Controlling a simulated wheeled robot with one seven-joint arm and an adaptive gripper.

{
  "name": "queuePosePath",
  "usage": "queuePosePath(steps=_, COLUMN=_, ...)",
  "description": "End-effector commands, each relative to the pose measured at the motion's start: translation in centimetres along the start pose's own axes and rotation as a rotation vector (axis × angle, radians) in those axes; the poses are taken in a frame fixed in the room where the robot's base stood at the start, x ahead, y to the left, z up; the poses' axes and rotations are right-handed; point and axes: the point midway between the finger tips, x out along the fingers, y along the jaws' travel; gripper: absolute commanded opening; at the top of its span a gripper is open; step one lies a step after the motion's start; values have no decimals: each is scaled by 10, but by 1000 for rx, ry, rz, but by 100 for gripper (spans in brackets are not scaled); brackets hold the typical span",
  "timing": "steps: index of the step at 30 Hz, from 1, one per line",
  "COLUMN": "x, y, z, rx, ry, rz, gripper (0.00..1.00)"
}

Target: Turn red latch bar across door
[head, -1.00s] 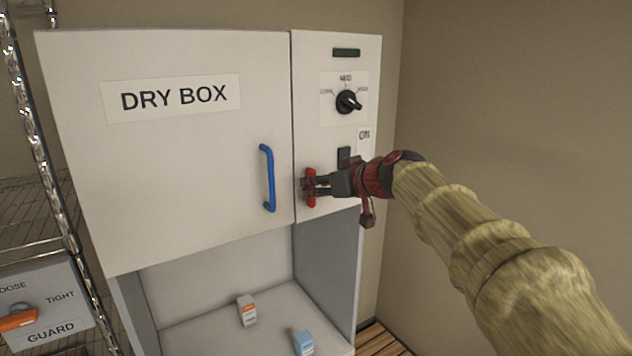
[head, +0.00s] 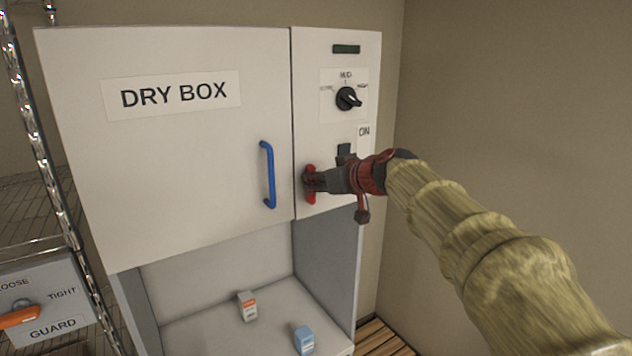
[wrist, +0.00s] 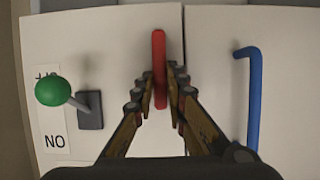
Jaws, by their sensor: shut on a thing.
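The red latch bar (head: 311,171) stands upright on the panel just right of the dry box door (head: 180,195). In the wrist view the latch bar (wrist: 159,50) runs vertically between my fingers. The door is closed, with a blue handle (head: 268,175) apart from the bar. The bar lies along the door seam, not across it.
A black rotary knob (head: 348,98) sits above on the panel. A switch with a green ball tip (wrist: 48,91) is close beside my gripper. Two small boxes, one white and orange (head: 247,306) and one blue (head: 303,340), stand in the open bay below. A wire shelf (head: 35,215) is at left.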

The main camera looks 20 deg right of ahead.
Motion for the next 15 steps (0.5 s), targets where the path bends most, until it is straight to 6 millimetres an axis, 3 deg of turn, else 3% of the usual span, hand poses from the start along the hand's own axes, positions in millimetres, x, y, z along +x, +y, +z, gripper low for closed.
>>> queuePosePath(steps=15, x=0, y=1, z=1, rx=29, ry=1, rz=-11, gripper=0)
